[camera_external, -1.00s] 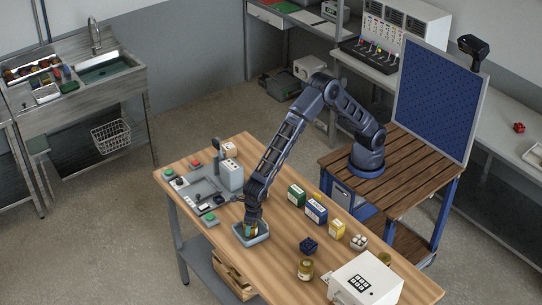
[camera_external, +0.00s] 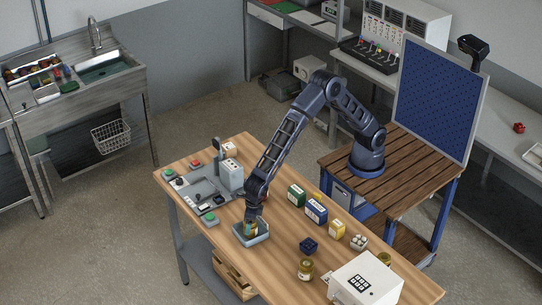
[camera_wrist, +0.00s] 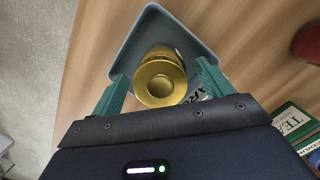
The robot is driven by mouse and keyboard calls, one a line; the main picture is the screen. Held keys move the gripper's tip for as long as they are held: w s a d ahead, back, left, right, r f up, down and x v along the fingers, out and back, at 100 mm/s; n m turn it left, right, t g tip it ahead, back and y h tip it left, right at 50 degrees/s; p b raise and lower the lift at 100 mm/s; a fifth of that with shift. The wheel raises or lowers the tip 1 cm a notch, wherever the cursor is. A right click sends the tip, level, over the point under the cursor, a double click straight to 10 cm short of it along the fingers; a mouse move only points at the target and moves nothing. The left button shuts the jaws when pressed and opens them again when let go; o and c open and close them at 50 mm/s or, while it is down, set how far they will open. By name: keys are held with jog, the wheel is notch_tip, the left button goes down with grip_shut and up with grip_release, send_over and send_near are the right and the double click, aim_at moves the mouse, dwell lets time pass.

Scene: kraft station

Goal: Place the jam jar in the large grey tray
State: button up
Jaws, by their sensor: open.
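The grey tray (camera_external: 262,237) is on the wooden table under my arm. Its rim also shows in the wrist view (camera_wrist: 128,48). A jar with a gold lid (camera_wrist: 161,80) is inside the tray, upright as far as I can see. My gripper (camera_wrist: 158,92) is open over the tray, with one teal finger on each side of the jar and gaps beside the lid. In the external view my gripper (camera_external: 251,226) is low at the tray and partly hides the jar. Another jar with a gold lid (camera_external: 305,269) stands on the table toward the front right.
Green (camera_external: 297,195), blue (camera_external: 316,211) and yellow (camera_external: 337,229) boxes stand right of the tray. A dark blue object (camera_external: 308,246) and a white keypad box (camera_external: 367,281) are farther right. A grey fixture with buttons (camera_external: 205,190) lies to the left.

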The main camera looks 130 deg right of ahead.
jog(key=r, duration=0.6)
jog(key=s+a+r, duration=0.1)
jog(key=r, duration=0.3)
jog(key=s+d+r+m+t, duration=0.1)
jog(key=s+d+r+m, duration=0.1)
jog(key=s+r+m, duration=0.5)
jog(key=s+d+r+m, duration=0.15)
jog(key=s+r, duration=0.35)
jog(key=s, duration=0.6)
jog(key=s+d+r+m+t, duration=0.1)
jog(key=s+d+r+m, duration=0.1)
jog(key=s+r+m, duration=0.5)
jog(key=s+d+f+m, duration=0.1)
jog(key=s+m, duration=0.4)
jog(key=s, duration=0.9)
jog(key=s+d+f+m+t+y, duration=0.1)
jog(key=s+f+m, duration=0.3)
jog(key=s, duration=1.1)
jog(key=shift+d+m, duration=0.25)
jog(key=shift+m, duration=1)
